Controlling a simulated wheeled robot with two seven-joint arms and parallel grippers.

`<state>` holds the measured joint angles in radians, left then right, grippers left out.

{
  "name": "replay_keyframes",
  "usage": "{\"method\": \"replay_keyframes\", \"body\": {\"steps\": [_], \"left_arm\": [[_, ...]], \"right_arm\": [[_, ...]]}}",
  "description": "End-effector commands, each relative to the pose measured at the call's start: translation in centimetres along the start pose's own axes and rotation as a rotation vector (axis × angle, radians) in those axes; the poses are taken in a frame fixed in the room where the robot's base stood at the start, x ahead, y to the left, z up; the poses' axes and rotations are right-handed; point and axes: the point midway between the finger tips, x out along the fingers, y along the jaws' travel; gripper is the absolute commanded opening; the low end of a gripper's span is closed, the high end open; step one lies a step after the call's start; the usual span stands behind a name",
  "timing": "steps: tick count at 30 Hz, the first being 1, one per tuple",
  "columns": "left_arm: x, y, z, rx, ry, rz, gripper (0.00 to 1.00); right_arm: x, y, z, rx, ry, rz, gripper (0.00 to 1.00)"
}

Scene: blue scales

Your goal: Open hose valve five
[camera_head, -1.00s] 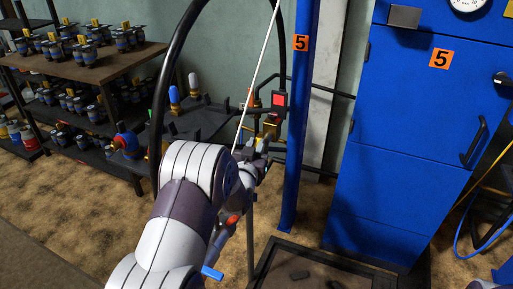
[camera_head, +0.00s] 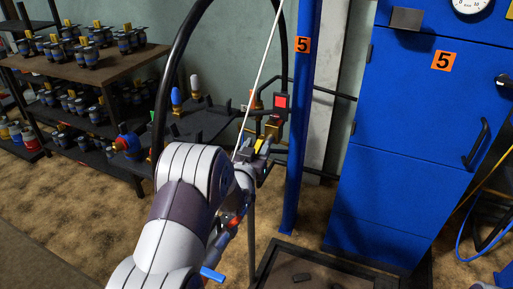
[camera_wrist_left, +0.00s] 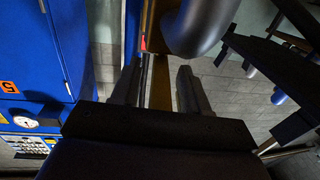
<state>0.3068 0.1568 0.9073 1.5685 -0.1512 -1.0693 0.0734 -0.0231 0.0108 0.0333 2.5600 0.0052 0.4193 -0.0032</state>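The hose valve by the blue post (camera_head: 302,110) marked 5 has a brass-coloured body (camera_head: 272,127) below a red square plate (camera_head: 280,101). My left gripper (camera_head: 263,147) is right at this valve, just below and in front of the brass part. In the left wrist view, its two dark fingers (camera_wrist_left: 158,88) are spread apart. A brass-coloured bar (camera_wrist_left: 160,75) shows between them, and a thick grey pipe (camera_wrist_left: 200,22) curves above the right finger. I cannot tell whether a finger touches the bar. The valve's handle is not clearly seen. My right gripper is not in view.
A large black hose loop (camera_head: 160,95) hangs left of the valve, and a thin white rod (camera_head: 262,65) slants past it. A blue cabinet (camera_head: 400,150) marked 5 stands right of the post. Shelves (camera_head: 120,62) with dark fittings stand at the left. A dark-framed tray (camera_head: 340,262) lies on the floor.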

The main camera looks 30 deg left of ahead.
Motion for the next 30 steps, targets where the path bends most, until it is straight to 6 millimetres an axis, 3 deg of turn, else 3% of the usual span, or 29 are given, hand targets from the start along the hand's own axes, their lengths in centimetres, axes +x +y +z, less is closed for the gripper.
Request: {"method": "replay_keyframes", "body": {"steps": [5, 10, 21, 25, 30], "left_arm": [[0.0, 0.0, -1.0, 0.0, 0.001, 0.0, 0.45], [0.0, 0.0, -4.7, 0.001, 0.004, 0.0, 0.45], [-1.9, 9.1, -9.8, -0.001, 0.002, 0.005, 0.45], [-2.2, 10.8, -10.7, 0.0, 0.0, 0.003, 0.45], [-2.4, 11.5, -11.0, 0.0, -0.001, 0.0, 0.45]], "right_arm": [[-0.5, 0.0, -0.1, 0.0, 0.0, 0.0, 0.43], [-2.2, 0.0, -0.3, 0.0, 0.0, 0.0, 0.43], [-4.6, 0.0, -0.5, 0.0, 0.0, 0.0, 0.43], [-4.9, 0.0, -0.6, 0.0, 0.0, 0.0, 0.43], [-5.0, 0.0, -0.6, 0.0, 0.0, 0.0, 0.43]]}}
